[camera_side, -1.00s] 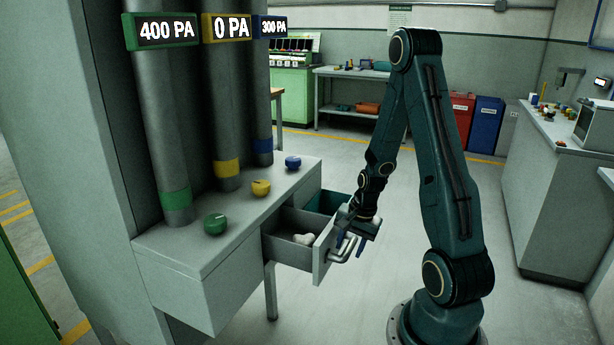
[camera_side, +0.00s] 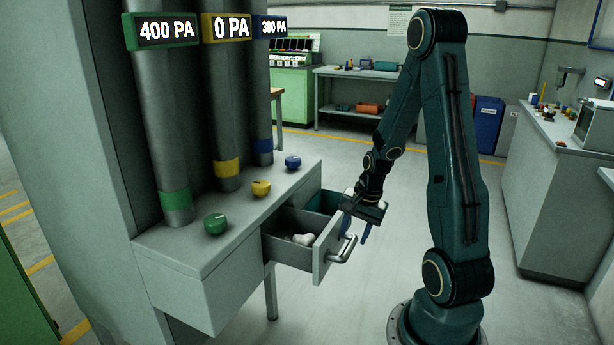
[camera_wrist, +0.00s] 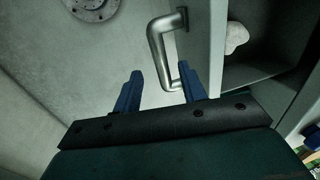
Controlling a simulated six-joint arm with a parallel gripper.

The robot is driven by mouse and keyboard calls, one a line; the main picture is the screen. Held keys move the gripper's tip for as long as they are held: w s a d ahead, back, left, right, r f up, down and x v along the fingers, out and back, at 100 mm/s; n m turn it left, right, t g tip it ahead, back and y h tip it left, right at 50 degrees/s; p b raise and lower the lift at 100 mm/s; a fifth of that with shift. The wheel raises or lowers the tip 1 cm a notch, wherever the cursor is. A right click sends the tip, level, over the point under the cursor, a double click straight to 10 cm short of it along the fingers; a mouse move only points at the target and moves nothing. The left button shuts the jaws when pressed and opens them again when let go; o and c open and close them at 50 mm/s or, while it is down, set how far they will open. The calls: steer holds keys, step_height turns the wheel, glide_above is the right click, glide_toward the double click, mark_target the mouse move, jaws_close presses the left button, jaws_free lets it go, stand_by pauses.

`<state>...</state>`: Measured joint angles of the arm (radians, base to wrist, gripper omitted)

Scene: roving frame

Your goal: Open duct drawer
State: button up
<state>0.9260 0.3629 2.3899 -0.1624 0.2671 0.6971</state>
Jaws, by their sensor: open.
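The middle drawer (camera_side: 318,262) under the grey duct bench is pulled out, with a pale lumpy object (camera_side: 303,239) inside. Its metal bar handle (camera_side: 343,250) is on the front; the handle (camera_wrist: 162,50) also shows in the wrist view. My gripper (camera_side: 357,232) is open and empty, just beyond and above the handle in the side view. In the wrist view the near end of the handle lies between and ahead of the blue fingertips (camera_wrist: 160,82); contact cannot be told. A teal-lined drawer (camera_side: 325,202) behind is also out. The near drawer front (camera_side: 175,287) is shut.
Green (camera_side: 215,223), yellow (camera_side: 261,188) and blue (camera_side: 293,162) knobs sit on the bench top before three ducts. The displays read 400, 0 and 300 PA. A counter (camera_side: 555,190) stands at right. The floor between is clear.

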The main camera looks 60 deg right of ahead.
step_height(320, 180, up, 9)
steer(key=s, duration=0.1)
steer(key=shift+s, duration=0.4)
steer(key=shift+a, duration=0.1)
stand_by(0.3)
steer(key=w+a+r+n+t, duration=0.1)
steer(key=w+a+r+n, duration=0.2)
steer(key=a+r+n, duration=0.7)
steer(key=s+a+r+n+t, duration=0.1)
steer(key=s+a+n, duration=0.2)
steer(key=a, duration=0.3)
steer(key=s+a+r+n+t, duration=0.1)
steer(key=s+a+r+n, duration=0.1)
steer(key=a+n, duration=0.3)
steer(key=shift+s+a+r, duration=0.3)
steer(key=shift+s+a, duration=0.35)
steer(key=shift+a, duration=0.55)
